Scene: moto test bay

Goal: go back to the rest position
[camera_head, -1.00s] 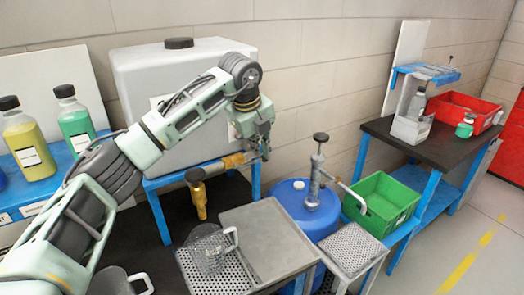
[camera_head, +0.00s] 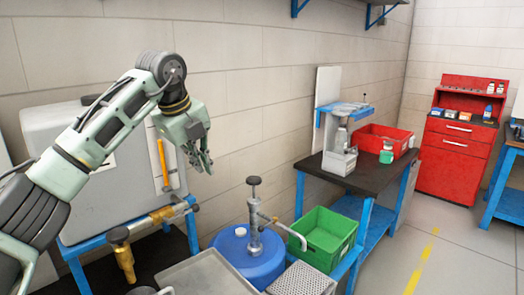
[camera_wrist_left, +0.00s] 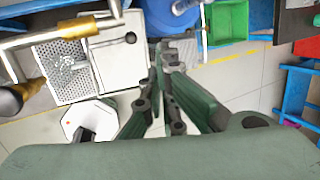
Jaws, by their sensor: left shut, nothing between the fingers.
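My left arm comes in from the left in the head view. Its gripper (camera_head: 207,167) hangs in the air in front of the wall, right of the white tank (camera_head: 50,125), with its fingers pointing down. It is shut and holds nothing. In the left wrist view the closed fingers (camera_wrist_left: 165,62) point away over the bench and floor, apart from everything. My right gripper is in neither view.
A brass tap (camera_head: 122,252) juts out below the tank. A blue drum (camera_head: 240,262) with a hand pump (camera_head: 255,215) stands below the gripper. A green crate (camera_head: 325,238) is to its right. A red cabinet (camera_head: 452,160) stands farther back. Floor at right is clear.

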